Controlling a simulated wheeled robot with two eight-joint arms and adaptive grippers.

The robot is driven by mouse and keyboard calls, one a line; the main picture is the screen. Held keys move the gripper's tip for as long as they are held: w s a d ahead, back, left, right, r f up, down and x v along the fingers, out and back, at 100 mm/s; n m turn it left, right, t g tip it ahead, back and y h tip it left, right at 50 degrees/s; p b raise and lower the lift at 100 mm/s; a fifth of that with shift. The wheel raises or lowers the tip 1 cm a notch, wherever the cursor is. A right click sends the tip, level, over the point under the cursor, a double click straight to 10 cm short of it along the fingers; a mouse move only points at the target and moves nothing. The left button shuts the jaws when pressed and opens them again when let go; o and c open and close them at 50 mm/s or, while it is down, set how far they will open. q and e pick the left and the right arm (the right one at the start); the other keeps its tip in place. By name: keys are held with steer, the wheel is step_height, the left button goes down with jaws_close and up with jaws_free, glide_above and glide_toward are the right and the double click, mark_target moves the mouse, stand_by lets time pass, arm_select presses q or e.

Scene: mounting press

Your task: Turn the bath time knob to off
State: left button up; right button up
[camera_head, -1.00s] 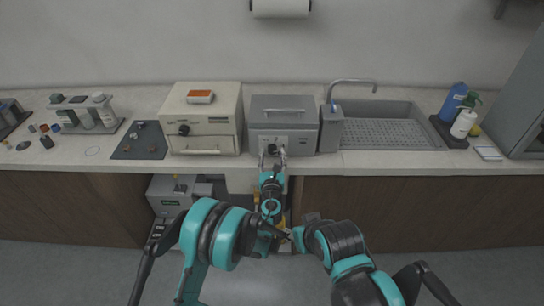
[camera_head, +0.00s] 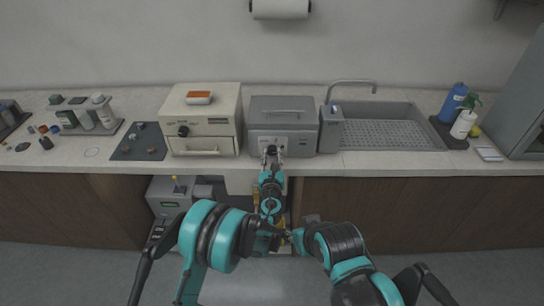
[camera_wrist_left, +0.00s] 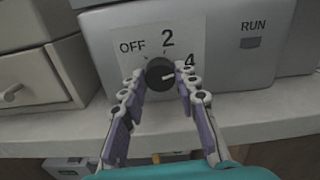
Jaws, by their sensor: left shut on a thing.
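The bath time knob is a round black dial (camera_wrist_left: 160,73) on the grey bath's front panel, with OFF at its upper left, 2 above and 4 at its right. Its white pointer line points right and slightly up, toward the 4 side. My left gripper (camera_wrist_left: 162,78) has a finger on each side of the knob and is shut on it. In the head view, the left gripper (camera_head: 271,152) reaches the front of the grey bath (camera_head: 283,106) and mostly hides the knob. My right arm is folded low in the head view; its fingers cannot be made out clearly.
A cream press (camera_head: 202,115) stands just left of the bath, and a sink (camera_head: 385,112) lies to its right. The RUN button (camera_wrist_left: 251,42) is right of the knob. The counter's front edge runs below the gripper.

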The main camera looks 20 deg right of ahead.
arm_select(q)
steer(key=n+b, duration=0.1)
steer(key=n, duration=0.2)
steer(key=n+b, duration=0.1)
steer(key=n, duration=0.2)
steer(key=shift+n, duration=0.3)
steer(key=n+b, duration=0.1)
steer(key=n, duration=0.2)
steer(key=shift+n, duration=0.3)
steer(key=n+b, duration=0.1)
steer(key=n, duration=0.2)
steer(key=shift+n, duration=0.3)
steer(key=n, duration=0.4)
steer(key=shift+n, duration=0.3)
steer(key=shift+f+n, duration=0.1)
steer(key=shift+n, duration=2.1)
